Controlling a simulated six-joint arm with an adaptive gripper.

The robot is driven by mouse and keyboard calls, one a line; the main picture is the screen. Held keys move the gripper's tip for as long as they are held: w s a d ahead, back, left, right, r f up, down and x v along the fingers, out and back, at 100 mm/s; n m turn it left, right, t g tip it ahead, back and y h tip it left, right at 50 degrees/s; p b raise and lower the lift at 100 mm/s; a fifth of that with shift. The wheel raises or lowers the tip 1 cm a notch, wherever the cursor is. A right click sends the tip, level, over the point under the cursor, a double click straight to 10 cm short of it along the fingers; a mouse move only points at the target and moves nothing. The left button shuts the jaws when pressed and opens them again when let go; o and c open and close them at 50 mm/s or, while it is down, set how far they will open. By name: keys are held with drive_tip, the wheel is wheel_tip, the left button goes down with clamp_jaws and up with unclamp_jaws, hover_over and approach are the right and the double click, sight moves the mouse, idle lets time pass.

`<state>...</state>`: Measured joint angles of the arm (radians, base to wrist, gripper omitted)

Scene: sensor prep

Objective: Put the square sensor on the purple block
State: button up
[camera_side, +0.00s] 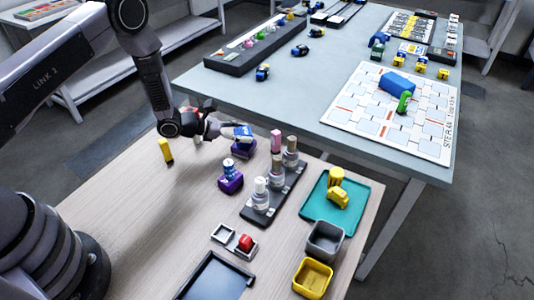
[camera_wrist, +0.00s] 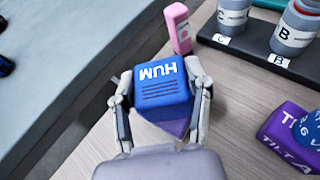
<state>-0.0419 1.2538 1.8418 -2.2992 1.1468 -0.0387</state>
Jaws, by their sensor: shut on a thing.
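The square sensor (camera_wrist: 163,90) is a blue block with white HUM lettering on its face. My gripper (camera_wrist: 160,88) is shut on it, one finger on each side. It also shows in the side view (camera_side: 243,132). A purple block (camera_side: 243,149) is directly below it, and a purple corner (camera_wrist: 176,127) shows under the sensor in the wrist view. I cannot tell whether the sensor touches this block. A second purple block (camera_side: 230,184) stands nearer the side camera and bears a round blue sensor (camera_side: 229,168); the wrist view shows that block at right (camera_wrist: 286,143).
A dark rack (camera_side: 282,192) with several labelled bottles stands to the right, with a pink block (camera_wrist: 178,28) near its far end. A yellow block (camera_side: 165,150) stands left of my gripper. A teal tray (camera_side: 316,208) and bins lie farther right. Bare wood lies front left.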

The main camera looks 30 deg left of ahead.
drive_tip(key=shift+f, duration=0.15)
drive_tip(key=o, duration=1.2)
drive_tip(key=shift+c, duration=0.2)
